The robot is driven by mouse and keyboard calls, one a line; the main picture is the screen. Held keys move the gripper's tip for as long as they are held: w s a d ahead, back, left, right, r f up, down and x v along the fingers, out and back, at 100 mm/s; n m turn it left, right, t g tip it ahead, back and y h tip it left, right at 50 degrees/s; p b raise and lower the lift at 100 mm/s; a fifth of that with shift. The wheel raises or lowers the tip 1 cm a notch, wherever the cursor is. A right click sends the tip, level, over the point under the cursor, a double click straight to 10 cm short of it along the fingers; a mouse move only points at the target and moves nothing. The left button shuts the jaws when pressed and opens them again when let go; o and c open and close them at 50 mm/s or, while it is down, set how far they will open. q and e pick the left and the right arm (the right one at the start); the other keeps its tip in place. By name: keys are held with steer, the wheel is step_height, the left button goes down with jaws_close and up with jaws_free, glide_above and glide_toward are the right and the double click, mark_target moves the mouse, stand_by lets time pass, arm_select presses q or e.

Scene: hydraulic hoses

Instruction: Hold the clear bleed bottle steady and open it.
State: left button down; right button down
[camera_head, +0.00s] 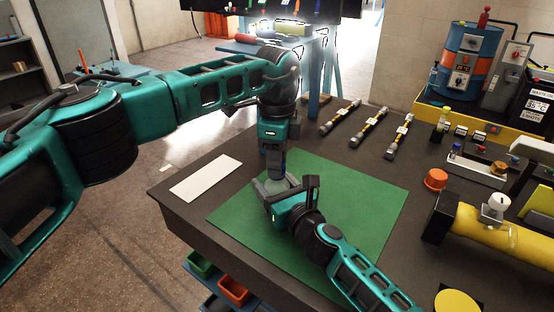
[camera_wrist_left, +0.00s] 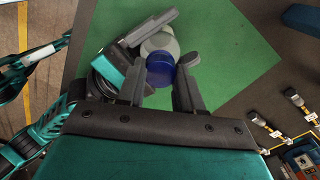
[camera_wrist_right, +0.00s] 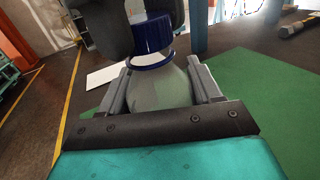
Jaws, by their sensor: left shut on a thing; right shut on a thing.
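The clear bleed bottle (camera_wrist_right: 160,88) stands upright over the green mat (camera_head: 340,190), with its blue cap (camera_wrist_right: 152,33) at the top. A thin blue ring shows on the neck just below the cap, with a pale band between them. My right gripper (camera_wrist_right: 160,85) is shut around the bottle's body from the side. My left gripper (camera_wrist_left: 163,80) comes down from above and is shut on the blue cap, which also shows in the left wrist view (camera_wrist_left: 160,72). In the head view the bottle (camera_head: 272,186) is mostly hidden by both grippers. I cannot tell whether the cap is loose.
A white sheet (camera_head: 206,178) lies left of the mat. Several hoses (camera_head: 341,121) lie at the back of the table. An orange cap (camera_head: 436,179) and a yellow cylinder (camera_head: 487,237) are on the right. The mat's right part is clear.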

arm_select(q)
steer(key=shift+r, duration=1)
steer(key=shift+r, duration=2.05)
arm_select(e)
steer(key=shift+c, duration=0.7)
jaws_free()
